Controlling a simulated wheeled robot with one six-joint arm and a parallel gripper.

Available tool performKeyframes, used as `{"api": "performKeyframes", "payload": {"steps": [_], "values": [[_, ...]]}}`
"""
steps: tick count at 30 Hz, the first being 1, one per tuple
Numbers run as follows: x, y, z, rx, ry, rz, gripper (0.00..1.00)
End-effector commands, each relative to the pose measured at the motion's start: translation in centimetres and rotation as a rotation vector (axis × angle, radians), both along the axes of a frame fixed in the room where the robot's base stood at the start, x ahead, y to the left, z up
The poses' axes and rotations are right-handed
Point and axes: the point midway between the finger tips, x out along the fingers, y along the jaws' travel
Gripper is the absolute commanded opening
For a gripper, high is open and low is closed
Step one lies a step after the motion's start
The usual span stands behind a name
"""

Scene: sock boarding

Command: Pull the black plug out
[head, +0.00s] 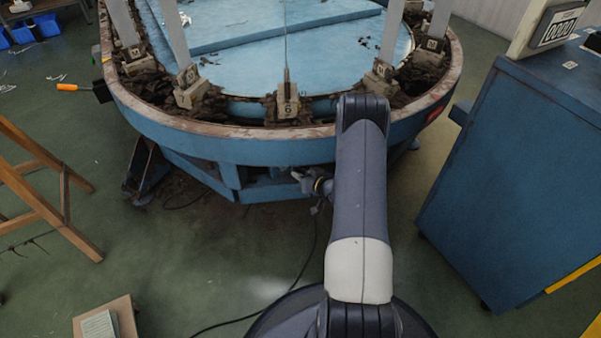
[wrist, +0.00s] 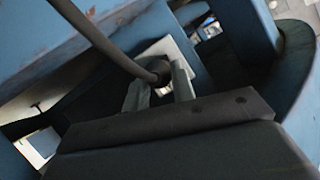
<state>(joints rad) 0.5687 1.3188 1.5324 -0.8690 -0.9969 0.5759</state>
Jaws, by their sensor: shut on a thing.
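The black plug (wrist: 160,70) shows in the wrist view between my two fingertips, with its dark cable (wrist: 105,42) running off to the upper left. My gripper (wrist: 160,84) is shut on the plug. A pale socket plate (wrist: 182,52) lies right behind the plug; I cannot tell how deep the plug sits in it. In the head view my gripper (head: 312,183) is small and low, at the underside of the round blue machine (head: 270,150). My arm partly hides this spot, and the plug is not clear there.
Blue frame parts crowd my gripper on both sides in the wrist view. A thin black cable (head: 308,258) trails across the floor. A blue cabinet (head: 500,180) stands at right, a wooden trestle (head: 45,185) at left. Green floor between is mostly open.

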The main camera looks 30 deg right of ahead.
Motion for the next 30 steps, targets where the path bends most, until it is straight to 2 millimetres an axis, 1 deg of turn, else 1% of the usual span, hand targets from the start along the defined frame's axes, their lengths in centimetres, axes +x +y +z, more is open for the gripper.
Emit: {"api": "performKeyframes", "payload": {"steps": [13, 26, 30], "values": [[-1.3, 0.0, 0.0, -0.001, 0.000, 0.000, 0.03], [-1.5, -0.1, 0.1, 0.000, -0.001, 0.000, 0.03], [-2.6, -0.1, 0.0, 0.001, 0.000, -0.001, 0.03]]}}
